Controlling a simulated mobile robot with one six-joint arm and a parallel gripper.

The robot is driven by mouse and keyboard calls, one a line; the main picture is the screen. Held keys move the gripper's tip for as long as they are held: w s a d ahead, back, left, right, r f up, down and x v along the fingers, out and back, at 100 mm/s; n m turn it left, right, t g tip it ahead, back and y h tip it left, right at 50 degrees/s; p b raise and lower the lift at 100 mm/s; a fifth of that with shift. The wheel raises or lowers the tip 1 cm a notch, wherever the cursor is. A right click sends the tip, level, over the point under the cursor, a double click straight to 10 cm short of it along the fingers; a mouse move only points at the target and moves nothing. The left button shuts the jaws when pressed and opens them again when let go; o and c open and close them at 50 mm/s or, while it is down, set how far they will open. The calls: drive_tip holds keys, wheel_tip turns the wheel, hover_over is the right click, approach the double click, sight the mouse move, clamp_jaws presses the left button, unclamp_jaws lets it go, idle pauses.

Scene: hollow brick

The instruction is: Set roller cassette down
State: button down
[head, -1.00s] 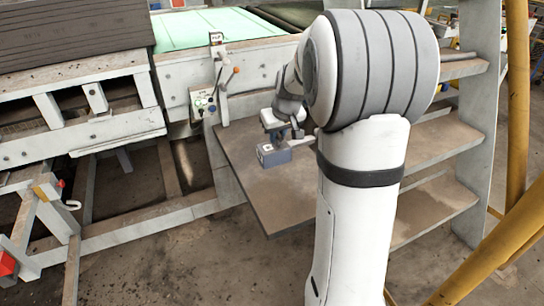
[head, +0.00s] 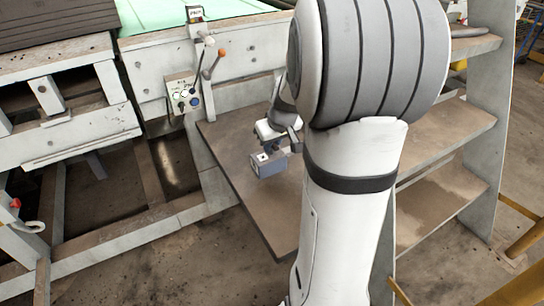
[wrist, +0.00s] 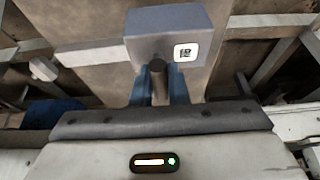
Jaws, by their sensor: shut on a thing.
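The roller cassette (head: 268,166) is a small blue-grey box with a white printed label. It is over the brown plate (head: 240,180) beside the machine; I cannot tell whether it touches the plate. My gripper (head: 278,149) is above the box and shut on it. In the wrist view the cassette (wrist: 165,32) is at the top centre, and my gripper's blue fingers (wrist: 160,84) are closed around a dark round post on its near side. The wrist view hides the box's underside. My arm covers the right part of the plate in the head view.
A control panel (head: 183,95) with buttons and an orange-knobbed lever (head: 213,64) stand behind the plate. Shelves (head: 445,150) rise at the right, with a yellow post (head: 525,247) beyond. The plate's front left part is bare.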

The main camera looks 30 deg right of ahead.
sight(272, 154)
wheel_tip(272, 154, down, 4)
drive_tip(key=shift+f+b, duration=0.1)
drive_tip(key=shift+b, duration=0.3)
drive_tip(key=shift+s+a, duration=0.1)
drive_tip(key=c, duration=1.4)
unclamp_jaws()
